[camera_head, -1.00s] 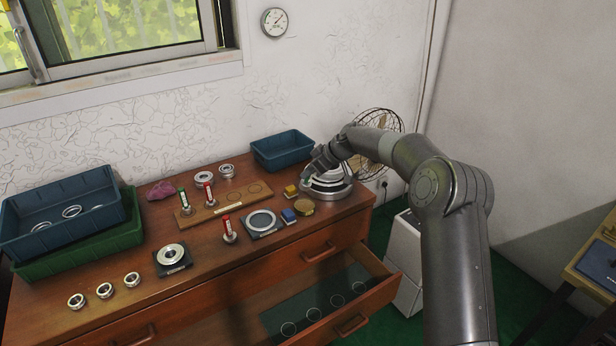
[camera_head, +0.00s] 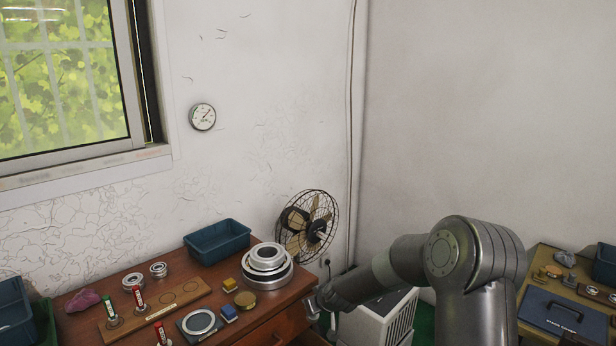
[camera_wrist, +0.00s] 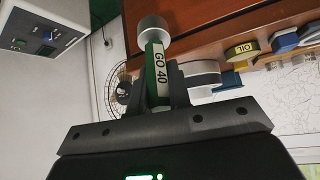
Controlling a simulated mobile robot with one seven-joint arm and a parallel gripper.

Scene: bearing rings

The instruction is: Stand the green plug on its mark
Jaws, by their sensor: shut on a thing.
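My gripper (camera_wrist: 160,92) is shut on the green plug (camera_wrist: 158,70), a green handle with a white "GO 40" label and a silver cylindrical end. In the head view my gripper (camera_head: 316,303) is low, by the right edge of the dresser; the held plug is not clear there. The wooden board (camera_head: 152,310) on the dresser top has two bare ring marks, (camera_head: 168,298) and (camera_head: 191,284). Another green-handled plug (camera_head: 112,312) and a red-handled plug (camera_head: 138,298) stand at its left part. Which mark is the green plug's cannot be told.
Stacked metal rings (camera_head: 267,264) stand near the dresser's right end, with a blue bin (camera_head: 217,240) behind. A wire fan (camera_head: 307,226) is beside the wall. A white cabinet (camera_head: 374,318) stands right of the dresser. Another red plug (camera_head: 162,335) is in front.

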